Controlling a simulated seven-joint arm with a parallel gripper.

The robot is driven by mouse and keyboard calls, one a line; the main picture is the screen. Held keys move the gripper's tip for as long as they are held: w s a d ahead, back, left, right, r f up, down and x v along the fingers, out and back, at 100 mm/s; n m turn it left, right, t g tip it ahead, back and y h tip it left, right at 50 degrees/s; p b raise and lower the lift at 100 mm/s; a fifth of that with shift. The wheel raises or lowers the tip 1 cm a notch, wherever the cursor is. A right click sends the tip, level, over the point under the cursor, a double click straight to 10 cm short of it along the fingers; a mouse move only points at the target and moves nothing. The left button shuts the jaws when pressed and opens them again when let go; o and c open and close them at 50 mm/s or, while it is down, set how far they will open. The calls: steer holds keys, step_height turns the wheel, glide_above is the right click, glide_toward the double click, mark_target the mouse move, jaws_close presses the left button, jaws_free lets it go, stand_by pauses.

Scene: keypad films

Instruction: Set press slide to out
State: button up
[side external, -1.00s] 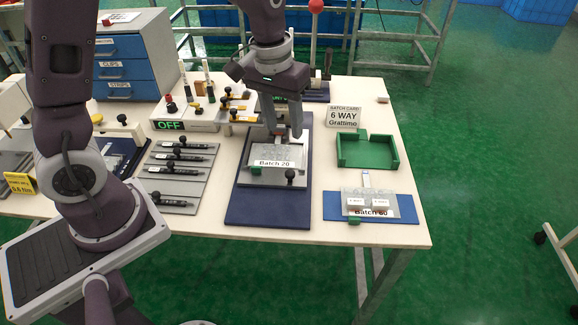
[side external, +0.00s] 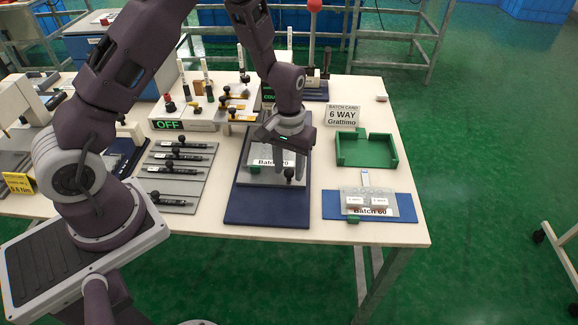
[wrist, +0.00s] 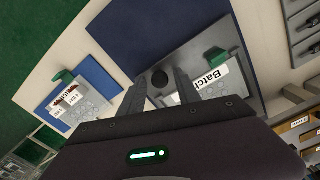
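The slide plate with the "Batch 20" label (side external: 262,174) lies on a dark blue base (side external: 268,210). Its black knob (side external: 290,173) stands at the near right corner. I cannot tell for sure whether this plate is the press slide. My gripper (side external: 288,164) is over the near part of the plate, fingers pointing down close to the knob. In the wrist view, my gripper's fingers (wrist: 160,78) are apart, with the round knob (wrist: 160,77) showing between their tips. Contact with the knob is not visible. My gripper hides part of the plate and label.
A green open tray (side external: 367,150) and a blue mat with a "Batch 60" plate (side external: 370,211) lie to the right. An "OFF" display box (side external: 185,125) and a "6 WAY" card (side external: 342,115) stand behind.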

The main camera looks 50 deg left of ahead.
jaws_close()
steer(key=shift+r, duration=0.1)
stand_by(1.1)
